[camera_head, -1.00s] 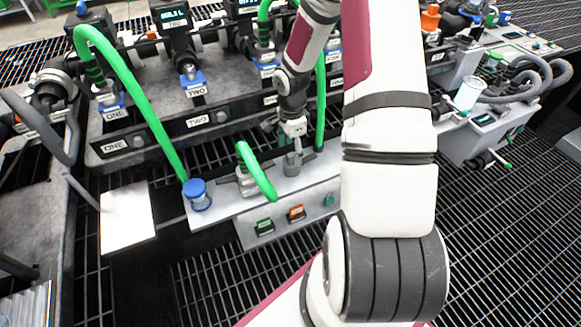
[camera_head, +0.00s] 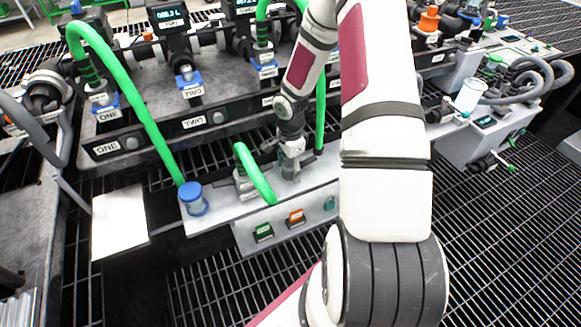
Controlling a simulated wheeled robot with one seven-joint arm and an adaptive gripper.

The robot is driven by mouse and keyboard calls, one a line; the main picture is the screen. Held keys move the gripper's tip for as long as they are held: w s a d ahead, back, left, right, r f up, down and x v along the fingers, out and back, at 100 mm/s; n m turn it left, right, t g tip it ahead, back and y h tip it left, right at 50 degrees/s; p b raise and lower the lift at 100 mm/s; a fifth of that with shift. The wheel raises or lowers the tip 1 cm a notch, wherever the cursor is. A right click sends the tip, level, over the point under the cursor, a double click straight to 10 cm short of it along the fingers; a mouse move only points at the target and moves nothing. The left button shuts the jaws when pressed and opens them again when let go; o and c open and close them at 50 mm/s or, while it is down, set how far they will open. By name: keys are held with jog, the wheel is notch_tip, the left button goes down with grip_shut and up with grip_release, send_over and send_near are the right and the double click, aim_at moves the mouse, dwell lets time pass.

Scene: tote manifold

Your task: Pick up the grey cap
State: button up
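A small grey piece that looks like the grey cap (camera_head: 291,173) stands upright on the light grey bench panel, just right of a short looped green hose. My gripper (camera_head: 291,157) points down at it from directly above, with its fingertips at or around the top of the piece. The gripper is small in the picture and partly covers the piece. I cannot tell whether the fingers touch it, or whether they are open or shut.
The looped green hose (camera_head: 259,180) stands close on the left and a vertical green hose (camera_head: 320,105) close on the right. Buttons (camera_head: 296,217) line the panel front. A white plate (camera_head: 119,222) lies farther left.

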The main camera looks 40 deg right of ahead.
jog(key=c, duration=0.8)
jog(key=shift+r, duration=0.1)
jog(key=shift+r+p, duration=0.35)
jog(key=shift+r, duration=0.25)
notch_tip(320, 180, up, 2)
jog(key=shift+r+p, duration=0.15)
jog(key=shift+p, duration=0.4)
jog(key=s, duration=0.5)
jog(key=s+r+p, duration=0.1)
jog(key=s, duration=0.4)
jog(key=s+p, duration=0.1)
jog(key=s, duration=0.5)
jog(key=shift+r, duration=0.15)
